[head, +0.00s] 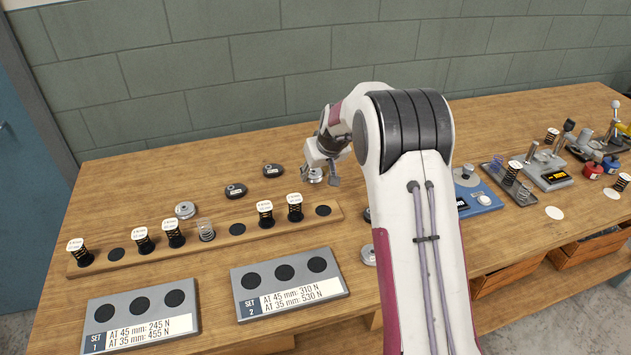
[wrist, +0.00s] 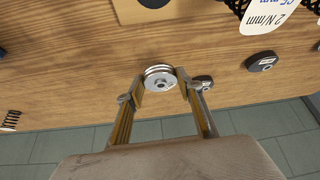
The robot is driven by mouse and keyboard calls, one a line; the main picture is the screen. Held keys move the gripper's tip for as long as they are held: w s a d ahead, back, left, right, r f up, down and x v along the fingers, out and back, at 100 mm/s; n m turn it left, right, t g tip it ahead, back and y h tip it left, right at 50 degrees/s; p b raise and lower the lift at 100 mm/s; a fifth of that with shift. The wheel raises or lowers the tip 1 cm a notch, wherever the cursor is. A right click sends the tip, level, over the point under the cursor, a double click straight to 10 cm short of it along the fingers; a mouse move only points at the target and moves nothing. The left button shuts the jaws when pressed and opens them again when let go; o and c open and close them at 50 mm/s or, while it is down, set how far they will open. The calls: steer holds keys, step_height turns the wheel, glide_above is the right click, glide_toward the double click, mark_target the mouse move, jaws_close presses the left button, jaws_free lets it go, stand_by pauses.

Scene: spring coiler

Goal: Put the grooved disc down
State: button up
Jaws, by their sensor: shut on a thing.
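The grooved disc (wrist: 160,78) is silver, with grooves round its edge and a small hole in the middle. My gripper (wrist: 160,90) is shut on it, one finger at each side, in the wrist view. In the head view my gripper (head: 321,180) is over the back middle of the wooden table, and the disc (head: 315,176) shows partly between the fingers. I cannot tell whether the disc touches the table or hangs just above it.
Two dark discs (head: 235,191) (head: 273,170) and a silver disc (head: 185,209) lie left of my gripper. A wooden rack (head: 190,244) with several springs and two grey set boards (head: 140,318) (head: 290,283) lie in front. Bare table (head: 240,155) stretches behind, up to the wall.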

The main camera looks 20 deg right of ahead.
mark_target(317, 178)
steer(key=shift+f, duration=1.7)
steer(key=shift+f, duration=0.15)
steer(key=o, duration=1.3)
steer(key=shift+o, duration=0.2)
steer(key=shift+v, duration=0.95)
steer(key=v, duration=1)
steer(key=shift+r, duration=0.2)
steer(key=shift+s, duration=0.1)
